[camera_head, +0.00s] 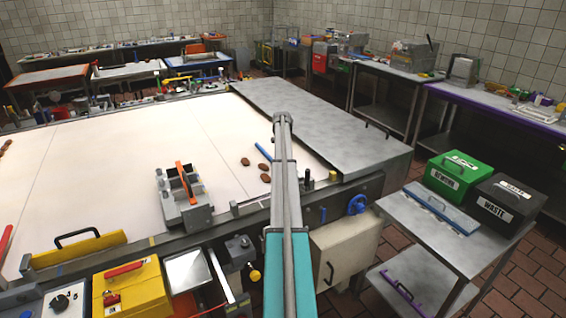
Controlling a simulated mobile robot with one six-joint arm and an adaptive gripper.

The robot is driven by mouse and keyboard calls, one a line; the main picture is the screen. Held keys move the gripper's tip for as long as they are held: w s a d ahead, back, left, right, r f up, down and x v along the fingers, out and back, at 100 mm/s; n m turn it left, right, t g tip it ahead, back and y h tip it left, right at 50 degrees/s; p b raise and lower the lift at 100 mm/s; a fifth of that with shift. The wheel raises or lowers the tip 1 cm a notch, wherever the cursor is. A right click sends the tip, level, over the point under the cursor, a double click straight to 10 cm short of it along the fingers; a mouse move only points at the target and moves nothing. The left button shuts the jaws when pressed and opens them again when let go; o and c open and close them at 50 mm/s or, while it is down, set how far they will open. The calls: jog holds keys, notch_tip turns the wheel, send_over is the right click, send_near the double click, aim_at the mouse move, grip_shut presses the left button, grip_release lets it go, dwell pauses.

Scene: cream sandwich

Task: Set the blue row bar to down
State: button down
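A thin blue bar (264,152) shows over the pale belt, just left of a long grey and teal part that seems to be my arm. It slants from upper left to lower right, and its lower right end meets or passes behind that part. I cannot tell whether the bar is raised or down, or what it is mounted on. I cannot make out my gripper fingers in this view.
Brown biscuits (264,178) lie near the bar on the belt (110,150). A grey fixture with an orange bar (184,190) stands at the belt's near edge. A metal cover (310,120) spans the right end. Green (452,172) and black (505,205) bins stand right.

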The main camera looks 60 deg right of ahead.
jog(key=shift+s+d, duration=0.1)
jog(key=shift+d, duration=0.05)
jog(key=c, duration=0.7)
grip_release()
jog(key=shift+d+f, duration=0.1)
jog(key=shift+f, duration=0.1)
jog(key=shift+o, duration=0.3)
jog(key=shift+w, duration=0.25)
jog(key=shift+r, duration=0.15)
